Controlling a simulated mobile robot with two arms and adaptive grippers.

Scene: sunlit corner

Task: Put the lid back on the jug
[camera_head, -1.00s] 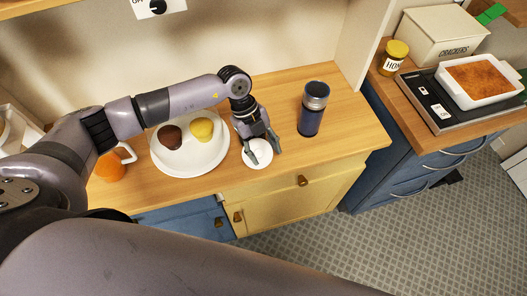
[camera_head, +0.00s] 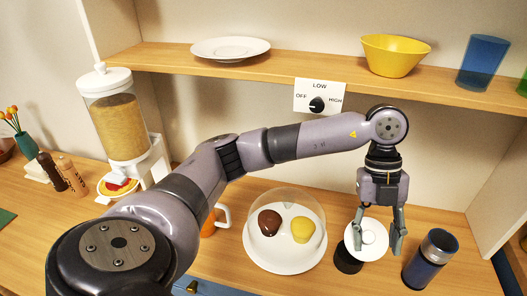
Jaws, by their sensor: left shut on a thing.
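My left gripper (camera_head: 375,236) points down at the right of the counter. It is shut on a round white lid (camera_head: 369,241), with a finger at each side of it. An orange jug (camera_head: 207,228) with a white handle (camera_head: 222,217) stands to the left, mostly hidden behind my left arm. Its top is hidden. The lid is well to the right of the jug, beyond the plate. My right gripper is out of view.
A white plate (camera_head: 256,262) under a clear dome, with a brown and a yellow item, stands between jug and lid. A dark blue flask (camera_head: 430,260) stands right of the gripper. A dark round shape (camera_head: 347,262) shows below the lid. A shelf (camera_head: 300,67) runs above.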

